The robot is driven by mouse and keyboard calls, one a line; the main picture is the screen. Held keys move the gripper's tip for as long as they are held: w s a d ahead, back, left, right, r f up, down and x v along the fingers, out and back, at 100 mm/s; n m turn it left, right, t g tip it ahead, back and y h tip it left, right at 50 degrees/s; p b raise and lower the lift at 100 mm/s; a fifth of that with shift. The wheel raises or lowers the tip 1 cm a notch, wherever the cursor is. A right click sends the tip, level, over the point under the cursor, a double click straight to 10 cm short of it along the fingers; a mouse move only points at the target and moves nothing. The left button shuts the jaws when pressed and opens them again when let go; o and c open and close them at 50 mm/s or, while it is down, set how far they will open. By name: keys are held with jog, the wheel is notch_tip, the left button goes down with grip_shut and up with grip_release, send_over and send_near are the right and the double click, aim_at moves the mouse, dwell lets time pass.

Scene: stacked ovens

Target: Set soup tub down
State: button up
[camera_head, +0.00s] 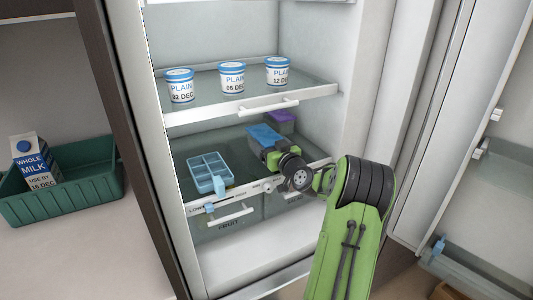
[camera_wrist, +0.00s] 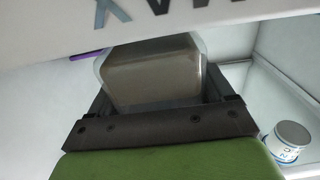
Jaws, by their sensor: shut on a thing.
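My gripper (camera_head: 270,152) reaches into the open fridge at the level of the lower shelf. It is shut on a clear tub with brownish contents (camera_wrist: 150,75), seen between the fingers in the wrist view. In the head view this tub shows a blue lid (camera_head: 264,134). I take it to be the soup tub. My gripper hides part of its near side, and I cannot tell whether its base touches the shelf.
A purple-lidded tub (camera_head: 281,117) stands close behind to the right. A light blue divided tray (camera_head: 209,173) is to the left. The lower shelf (camera_head: 190,150) has bare room behind the tray. Three white pots (camera_head: 232,78) stand on the shelf above, whose front edge (camera_head: 230,107) overhangs.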

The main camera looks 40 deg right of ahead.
jog(key=shift+d+f, duration=0.1)
jog(key=shift+f, duration=0.85)
jog(key=o, duration=1.2)
jog(key=b+v, duration=0.2)
jog(key=v, duration=1)
jog(key=shift+s+r, duration=0.1)
